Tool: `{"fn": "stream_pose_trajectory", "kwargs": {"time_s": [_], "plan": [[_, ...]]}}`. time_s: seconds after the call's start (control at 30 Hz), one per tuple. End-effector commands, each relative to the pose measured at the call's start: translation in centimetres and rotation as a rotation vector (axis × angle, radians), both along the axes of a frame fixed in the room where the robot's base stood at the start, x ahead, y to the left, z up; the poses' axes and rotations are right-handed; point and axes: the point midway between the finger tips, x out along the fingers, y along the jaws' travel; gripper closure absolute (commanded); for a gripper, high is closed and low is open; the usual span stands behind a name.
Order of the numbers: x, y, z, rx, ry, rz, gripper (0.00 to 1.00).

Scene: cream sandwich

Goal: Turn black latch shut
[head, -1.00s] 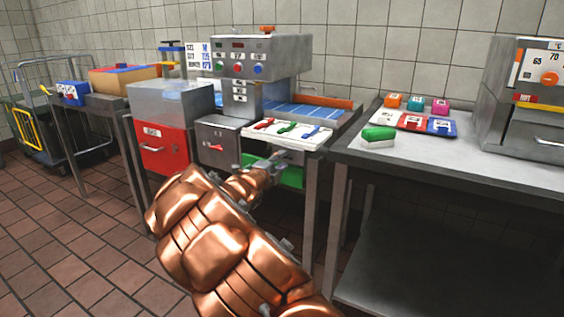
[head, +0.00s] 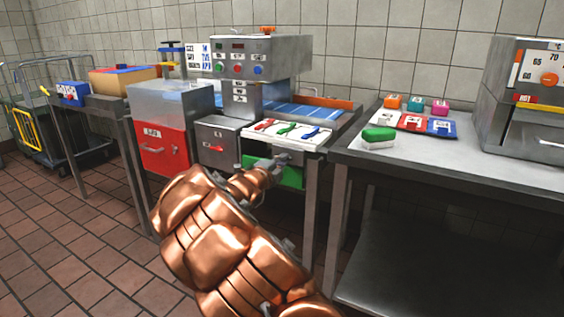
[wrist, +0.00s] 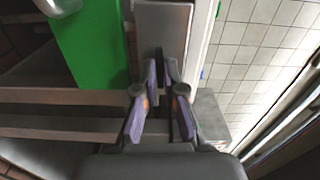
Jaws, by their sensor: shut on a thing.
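The black latch (wrist: 159,60) shows in the wrist view as a narrow dark piece against a grey metal plate (wrist: 163,22). My gripper (wrist: 162,74) has its two purple-padded fingers closed on the latch, one on each side. In the head view my gripper (head: 279,162) is at the machine's front, just under the white panel (head: 262,140) with red, green and blue levers. The latch is too small and covered to make out there. I cannot tell its exact angle.
A green panel (wrist: 90,45) is close beside my gripper; it also shows in the head view (head: 292,177). A grey drawer with a red handle (head: 216,148) is to the left. The right table (head: 400,160) holds a green-and-white block (head: 378,138) near its edge.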

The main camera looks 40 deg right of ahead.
Motion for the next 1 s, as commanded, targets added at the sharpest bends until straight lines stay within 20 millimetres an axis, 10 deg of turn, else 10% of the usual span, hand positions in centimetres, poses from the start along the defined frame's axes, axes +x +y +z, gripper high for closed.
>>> {"fn": "stream_pose_trajectory", "kwargs": {"time_s": [1.0], "plan": [[0.06, 0.12, 0.08, -0.082, 0.290, 0.003, 1.00]]}}
